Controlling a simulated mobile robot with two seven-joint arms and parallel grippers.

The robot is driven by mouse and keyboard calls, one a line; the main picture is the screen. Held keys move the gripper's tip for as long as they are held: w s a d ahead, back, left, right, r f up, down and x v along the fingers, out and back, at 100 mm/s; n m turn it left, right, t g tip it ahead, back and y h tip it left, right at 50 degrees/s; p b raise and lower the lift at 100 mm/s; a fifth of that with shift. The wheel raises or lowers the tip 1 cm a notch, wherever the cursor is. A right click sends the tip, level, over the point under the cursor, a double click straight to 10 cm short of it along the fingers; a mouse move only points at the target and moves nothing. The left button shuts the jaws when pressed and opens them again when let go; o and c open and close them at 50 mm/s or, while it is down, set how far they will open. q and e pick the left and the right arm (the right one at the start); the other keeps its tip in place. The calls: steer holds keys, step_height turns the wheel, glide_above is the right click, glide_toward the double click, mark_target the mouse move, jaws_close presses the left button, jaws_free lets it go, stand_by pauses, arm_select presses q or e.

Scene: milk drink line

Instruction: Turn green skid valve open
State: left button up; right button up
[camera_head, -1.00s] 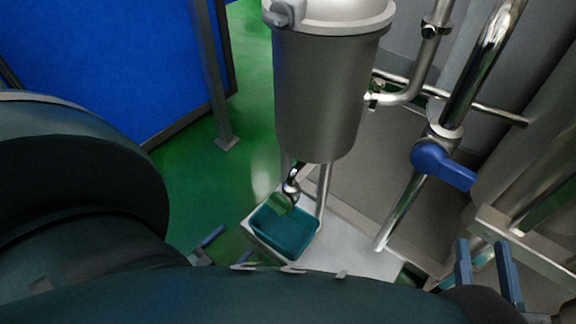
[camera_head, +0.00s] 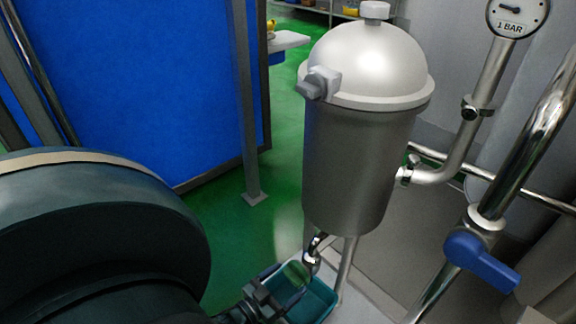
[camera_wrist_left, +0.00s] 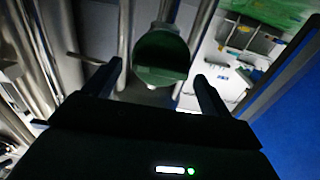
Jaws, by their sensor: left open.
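The green valve handle (camera_head: 296,272) sits under the steel tank (camera_head: 350,170), at the outlet pipe above a teal tray (camera_head: 318,299). My left gripper (camera_head: 282,285) is open beside the handle in the head view, partly hidden by my arm. In the left wrist view the green handle (camera_wrist_left: 162,60) shows as a rounded green face between the two spread fingers of my left gripper (camera_wrist_left: 158,78). I cannot tell whether a finger touches it. My right gripper is not in view.
A blue valve handle (camera_head: 482,260) is on the steel pipe at the right. A pressure gauge (camera_head: 517,14) stands at the top right. A grey post (camera_head: 246,110) and a blue panel (camera_head: 130,80) are on the left. Green floor is open behind the tank.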

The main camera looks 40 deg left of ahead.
arm_select(q)
steer(key=shift+w, duration=0.5)
steer(key=c, duration=0.8)
steer(key=shift+c, duration=0.2)
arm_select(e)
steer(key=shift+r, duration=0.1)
arm_select(q)
steer(key=shift+n, duration=0.4)
steer(key=shift+a+f+n+b, duration=0.15)
steer(key=shift+n+b, duration=0.95)
steer(key=shift+n, duration=3.15)
steer(key=shift+a+f+n+b, duration=0.15)
steer(key=shift+n+b, duration=0.95)
steer(key=shift+n, duration=3.15)
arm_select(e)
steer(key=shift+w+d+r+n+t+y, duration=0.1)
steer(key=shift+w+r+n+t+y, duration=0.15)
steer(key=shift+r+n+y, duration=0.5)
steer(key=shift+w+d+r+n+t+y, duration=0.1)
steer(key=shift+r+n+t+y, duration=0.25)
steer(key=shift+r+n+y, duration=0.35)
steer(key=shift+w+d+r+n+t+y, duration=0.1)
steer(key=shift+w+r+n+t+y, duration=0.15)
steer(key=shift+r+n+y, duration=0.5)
arm_select(q)
steer(key=shift+d, duration=0.1)
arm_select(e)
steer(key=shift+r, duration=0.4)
